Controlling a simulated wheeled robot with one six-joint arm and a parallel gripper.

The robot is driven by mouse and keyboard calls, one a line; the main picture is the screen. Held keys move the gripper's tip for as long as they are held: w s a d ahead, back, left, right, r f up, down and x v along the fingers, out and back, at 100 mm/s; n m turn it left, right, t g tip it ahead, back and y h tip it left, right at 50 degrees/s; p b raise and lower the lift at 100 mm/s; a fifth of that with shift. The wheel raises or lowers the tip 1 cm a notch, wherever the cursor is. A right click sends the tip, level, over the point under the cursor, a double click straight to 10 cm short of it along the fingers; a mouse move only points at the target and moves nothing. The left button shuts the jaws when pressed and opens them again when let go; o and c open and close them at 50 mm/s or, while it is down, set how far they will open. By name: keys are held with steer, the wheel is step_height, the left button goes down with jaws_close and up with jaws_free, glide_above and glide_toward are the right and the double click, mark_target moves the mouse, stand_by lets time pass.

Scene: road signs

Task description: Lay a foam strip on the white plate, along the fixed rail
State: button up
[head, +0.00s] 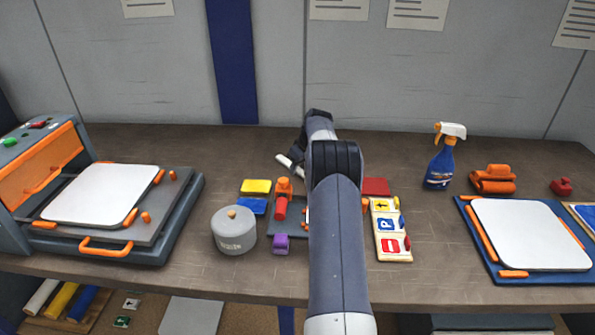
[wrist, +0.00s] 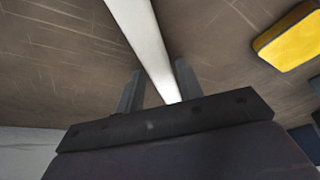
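A white strip, probably the foam strip (wrist: 145,40), runs between the two fingers of my gripper (wrist: 158,92) in the wrist view. The fingers stand apart, with a gap beside the strip, so they look open. Whether the strip lies on the table or touches a finger is unclear. In the head view one white end of the strip (head: 284,162) shows left of my arm; the arm hides the gripper. One white plate (head: 528,235) lies on a blue board at right, with an orange rail (head: 482,235) along its left edge. Another white plate (head: 102,195) lies on the press at left.
A grey round pot (head: 234,231), a yellow block (head: 256,186) and small tools lie left of my arm. Sign tiles (head: 388,227) and a red block (head: 376,187) lie to its right. A spray bottle (head: 444,158) stands behind the right board. Table around (head: 440,260) is clear.

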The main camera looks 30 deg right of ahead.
jaws_close()
